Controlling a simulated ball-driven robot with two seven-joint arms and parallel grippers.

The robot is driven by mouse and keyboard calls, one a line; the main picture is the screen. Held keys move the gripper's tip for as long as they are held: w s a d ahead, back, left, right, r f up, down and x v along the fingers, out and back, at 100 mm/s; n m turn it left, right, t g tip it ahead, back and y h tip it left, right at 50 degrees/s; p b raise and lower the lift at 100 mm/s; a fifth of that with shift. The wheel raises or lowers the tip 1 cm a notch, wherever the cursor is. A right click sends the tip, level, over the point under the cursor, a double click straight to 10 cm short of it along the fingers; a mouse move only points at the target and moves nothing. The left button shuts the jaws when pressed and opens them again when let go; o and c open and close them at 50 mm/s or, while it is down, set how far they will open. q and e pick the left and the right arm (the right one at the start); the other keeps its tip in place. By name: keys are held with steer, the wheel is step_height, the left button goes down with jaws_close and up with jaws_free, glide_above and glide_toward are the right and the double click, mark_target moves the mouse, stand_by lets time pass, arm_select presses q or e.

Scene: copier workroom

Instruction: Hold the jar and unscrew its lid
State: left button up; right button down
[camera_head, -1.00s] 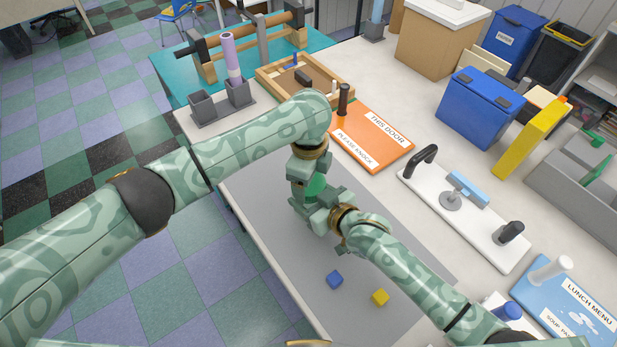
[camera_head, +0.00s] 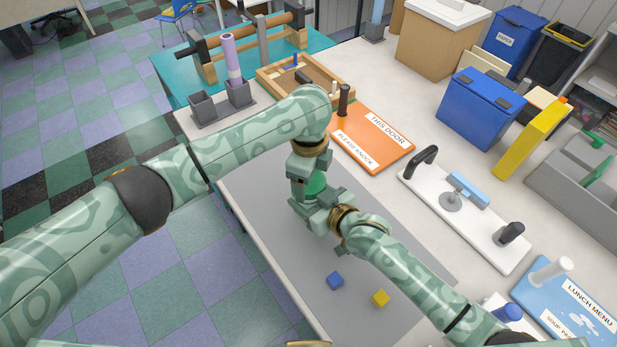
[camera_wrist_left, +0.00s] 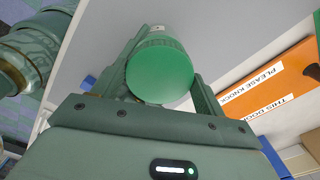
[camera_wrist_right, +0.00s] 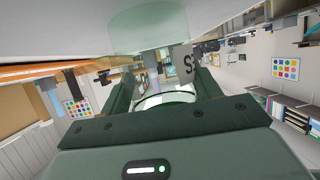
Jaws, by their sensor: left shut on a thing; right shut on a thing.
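The jar's round green lid (camera_head: 317,184) shows between the grippers in the head view and face-on in the left wrist view (camera_wrist_left: 160,74). My left gripper (camera_head: 312,186) comes from above and is shut on the lid, one finger on each side. My right gripper (camera_head: 322,214) comes in from the lower right, just below the left one, and is shut on the jar. The clear jar body (camera_wrist_right: 165,98) shows between its fingers in the right wrist view. The grippers hide most of the jar in the head view. I cannot tell whether the lid is loose.
A blue cube (camera_head: 335,281) and a yellow cube (camera_head: 380,298) lie on the grey mat (camera_head: 262,215) below the grippers. An orange sign board (camera_head: 372,137) and a white board with handles (camera_head: 466,215) lie to the right. Grey holders (camera_head: 203,107) stand behind, at the left.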

arm_select(q)
steer(key=shift+d+r, duration=0.15)
steer(key=shift+r, duration=0.5)
steer(key=shift+c, duration=0.2)
arm_select(e)
steer(key=shift+s+f, duration=0.15)
arm_select(q)
steer(key=shift+r, duration=0.1)
steer(key=shift+r, duration=1.9)
arm_select(e)
steer(key=shift+c, duration=1.3)
jaws_free()
steer(key=shift+d, duration=0.1)
